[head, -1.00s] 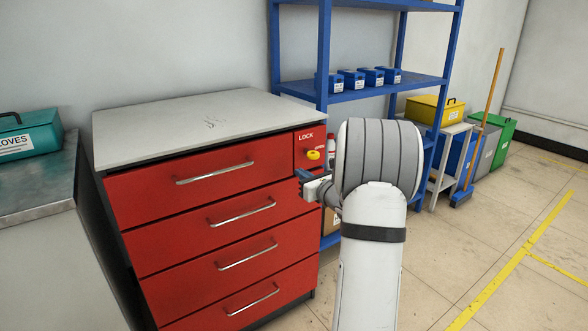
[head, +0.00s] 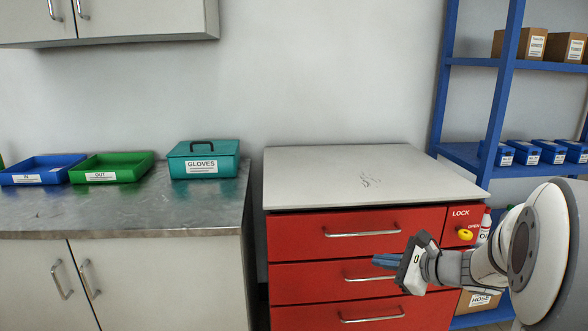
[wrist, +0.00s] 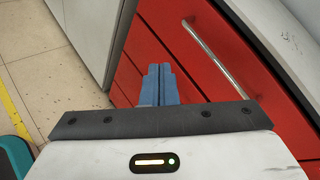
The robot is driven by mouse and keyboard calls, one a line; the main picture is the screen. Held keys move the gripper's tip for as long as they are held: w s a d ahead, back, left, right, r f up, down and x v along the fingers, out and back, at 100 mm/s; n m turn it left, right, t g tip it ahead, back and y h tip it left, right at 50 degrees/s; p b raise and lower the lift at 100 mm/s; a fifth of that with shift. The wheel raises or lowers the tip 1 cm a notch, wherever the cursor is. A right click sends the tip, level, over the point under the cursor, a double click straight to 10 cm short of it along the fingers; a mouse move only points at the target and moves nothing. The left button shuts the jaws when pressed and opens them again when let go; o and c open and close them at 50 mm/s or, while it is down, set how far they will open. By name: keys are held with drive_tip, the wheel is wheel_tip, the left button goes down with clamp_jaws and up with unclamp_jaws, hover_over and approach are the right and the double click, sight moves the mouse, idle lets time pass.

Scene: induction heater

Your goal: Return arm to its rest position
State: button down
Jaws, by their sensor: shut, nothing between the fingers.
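My gripper (head: 384,261) is in front of the red drawer cabinet (head: 290,239) in the head view, its fingers pointing left. The blue fingers also show in the wrist view (wrist: 158,84), pressed together with nothing between them. The gripper and wrist hide part of the drawer fronts. My arm fills the lower right of the head view. All the drawers I can see look closed. The cabinet's lock panel has a yellow knob (head: 465,234) beside the word OPEN.
Left of the cabinet is a metal-topped counter (head: 120,215) with a teal GLOVES box (head: 204,160), a green OUT tray (head: 112,167) and a blue tray (head: 42,169). A blue shelf rack (head: 502,100) stands at the right. The cabinet's grey top (head: 330,180) is clear apart from a small mark.

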drive_tip(key=s+a+r+n+g+h+p, duration=0.1)
drive_tip(key=s+a+r+n+g+p, duration=0.2)
drive_tip(key=s+a+n+g+p, duration=0.25)
drive_tip(key=s+a+r+n+g+h+p, duration=0.2)
drive_tip(key=s+a+r+n, duration=0.15)
drive_tip(key=s+n, duration=0.4)
drive_tip(key=s+d+r+n+h+p, duration=0.1)
drive_tip(key=s+r+n+h+p, duration=0.1)
drive_tip(key=s+n+h+p, duration=0.1)
drive_tip(key=s+d+r+n+h+p, duration=0.2)
drive_tip(key=s+n+h, duration=0.1)
drive_tip(key=s+n, duration=0.2)
drive_tip(key=shift+s+d+r+p, duration=0.25)
drive_tip(key=shift+s+p, duration=0.15)
drive_tip(key=shift+s, duration=0.6)
drive_tip(key=c, duration=2.2)
unclamp_jaws()
